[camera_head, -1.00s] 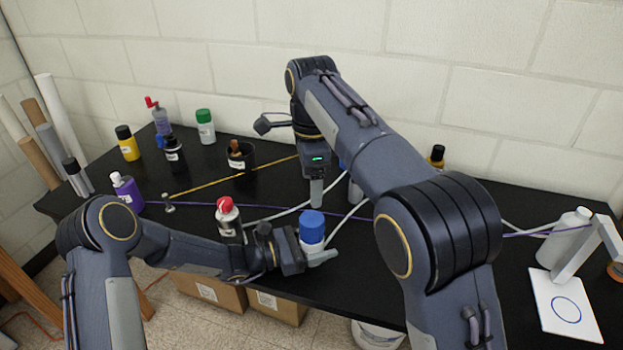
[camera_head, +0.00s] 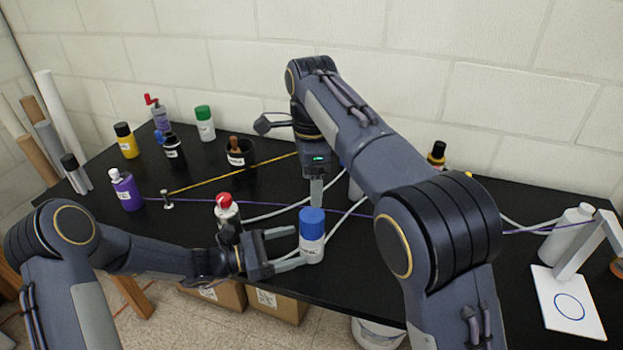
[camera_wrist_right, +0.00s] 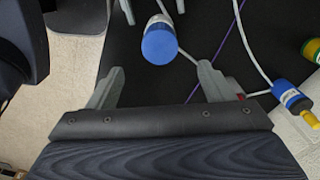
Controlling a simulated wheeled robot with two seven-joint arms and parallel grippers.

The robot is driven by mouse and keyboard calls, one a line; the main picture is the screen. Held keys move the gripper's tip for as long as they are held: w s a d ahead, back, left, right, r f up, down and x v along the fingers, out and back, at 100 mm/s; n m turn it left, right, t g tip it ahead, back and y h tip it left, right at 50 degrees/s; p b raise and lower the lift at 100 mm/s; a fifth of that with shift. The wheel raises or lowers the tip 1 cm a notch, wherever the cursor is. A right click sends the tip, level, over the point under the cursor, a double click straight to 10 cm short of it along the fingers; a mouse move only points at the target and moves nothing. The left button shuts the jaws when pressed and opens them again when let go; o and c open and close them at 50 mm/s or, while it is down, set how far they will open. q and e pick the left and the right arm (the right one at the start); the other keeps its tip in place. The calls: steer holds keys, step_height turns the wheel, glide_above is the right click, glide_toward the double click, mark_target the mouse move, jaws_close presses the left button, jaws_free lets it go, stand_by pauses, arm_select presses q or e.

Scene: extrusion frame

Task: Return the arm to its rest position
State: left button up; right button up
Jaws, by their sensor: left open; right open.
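My left gripper (camera_head: 284,249) is low over the front of the black table in the head view. Its two fingers are spread and point right, toward a white bottle with a blue cap (camera_head: 312,236). The bottle stands upright just beyond the fingertips, and I cannot tell whether they touch it. My right gripper (camera_head: 316,192) points down behind that bottle, its arm crossing the middle of the view. In the right wrist view the fingers of my right gripper (camera_wrist_right: 160,88) are wide apart with nothing between them, and the blue-capped bottle (camera_wrist_right: 159,44) is ahead of them.
A red-capped bottle (camera_head: 227,211) stands close behind my left wrist. Cables and a purple line (camera_head: 270,205) cross the table. Several bottles and a black cup (camera_head: 241,153) stand at the back left. A white stand (camera_head: 567,302) and a white bottle (camera_head: 565,235) are at the right.

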stand_by(0.4)
